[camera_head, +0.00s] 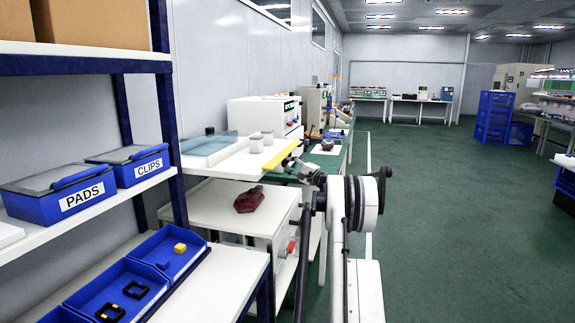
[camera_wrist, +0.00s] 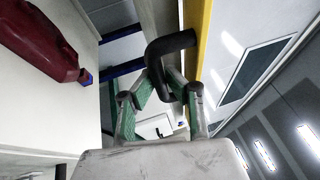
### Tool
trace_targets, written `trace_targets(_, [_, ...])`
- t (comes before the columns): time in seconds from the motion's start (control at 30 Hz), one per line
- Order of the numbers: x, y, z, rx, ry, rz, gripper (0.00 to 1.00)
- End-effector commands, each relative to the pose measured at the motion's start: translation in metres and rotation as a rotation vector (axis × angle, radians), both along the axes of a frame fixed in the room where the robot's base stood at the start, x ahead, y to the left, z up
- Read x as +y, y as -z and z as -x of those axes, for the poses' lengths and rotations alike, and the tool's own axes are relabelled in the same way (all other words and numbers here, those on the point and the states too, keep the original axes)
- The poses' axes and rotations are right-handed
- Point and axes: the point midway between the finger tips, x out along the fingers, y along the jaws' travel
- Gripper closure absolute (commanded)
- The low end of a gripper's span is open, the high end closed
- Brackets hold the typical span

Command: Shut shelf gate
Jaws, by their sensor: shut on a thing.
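The shelf gate shows as a yellow bar (camera_head: 282,153) along the right edge of the upper white shelf in the head view. In the wrist view the yellow bar (camera_wrist: 204,30) runs down from the top, with a black curved handle (camera_wrist: 168,43) beside it. My gripper (camera_wrist: 160,82) has its green-padded fingers shut on this handle; the exact contact is partly hidden. In the head view my gripper (camera_head: 290,162) is small, close beside the yellow bar, with my arm in front of it.
A dark red lamp (camera_head: 248,199) lies on the lower white shelf (camera_head: 205,207), below the gate; it also shows in the wrist view (camera_wrist: 42,38). A rack with blue bins (camera_head: 123,287) stands left.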

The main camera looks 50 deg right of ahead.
Motion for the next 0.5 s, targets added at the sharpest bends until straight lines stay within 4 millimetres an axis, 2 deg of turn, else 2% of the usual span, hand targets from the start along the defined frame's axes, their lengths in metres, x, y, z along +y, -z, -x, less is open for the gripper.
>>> trace_targets(0.5, [-0.005, -0.024, 0.013, 0.387, 0.000, 0.139, 1.00])
